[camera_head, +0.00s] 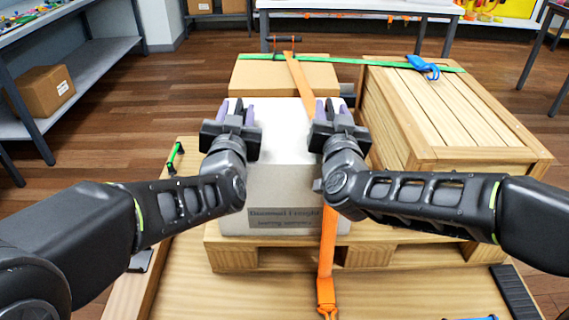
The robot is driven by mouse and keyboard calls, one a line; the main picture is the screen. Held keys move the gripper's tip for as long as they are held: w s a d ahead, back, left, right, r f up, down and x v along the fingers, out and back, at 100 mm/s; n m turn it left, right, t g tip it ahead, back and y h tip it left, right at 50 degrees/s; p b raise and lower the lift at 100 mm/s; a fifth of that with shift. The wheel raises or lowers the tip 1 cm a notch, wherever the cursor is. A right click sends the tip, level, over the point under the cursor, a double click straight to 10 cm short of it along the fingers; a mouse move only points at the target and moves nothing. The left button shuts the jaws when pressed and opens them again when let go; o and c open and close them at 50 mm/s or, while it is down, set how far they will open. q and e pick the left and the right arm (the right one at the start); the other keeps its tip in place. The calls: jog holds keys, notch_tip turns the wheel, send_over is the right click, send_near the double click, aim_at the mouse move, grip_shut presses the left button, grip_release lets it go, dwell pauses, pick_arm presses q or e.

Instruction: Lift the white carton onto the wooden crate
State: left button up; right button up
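The white carton (283,185) stands on a pallet in the middle, a dark printed label on its near face. An orange strap (298,80) runs over the cardboard box behind and down past the carton's near face. The wooden crate (440,110) with slatted top stands to the right. My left gripper (236,113) is at the carton's upper left, its purple fingers apart with nothing seen between them. My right gripper (325,108) is at the carton's upper right, over the strap. It hides part of the strap and carton, and its finger gap is unclear.
A cardboard box (270,75) sits behind the carton. A green strap (445,67) and blue strap bundle (423,67) lie on the crate's far end. The pallet (365,252) rests on a wooden platform. Shelves (95,62) stand at left, with open floor between.

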pick_arm(q)
grip_shut()
pick_arm(e)
grip_shut()
dwell(1.1)
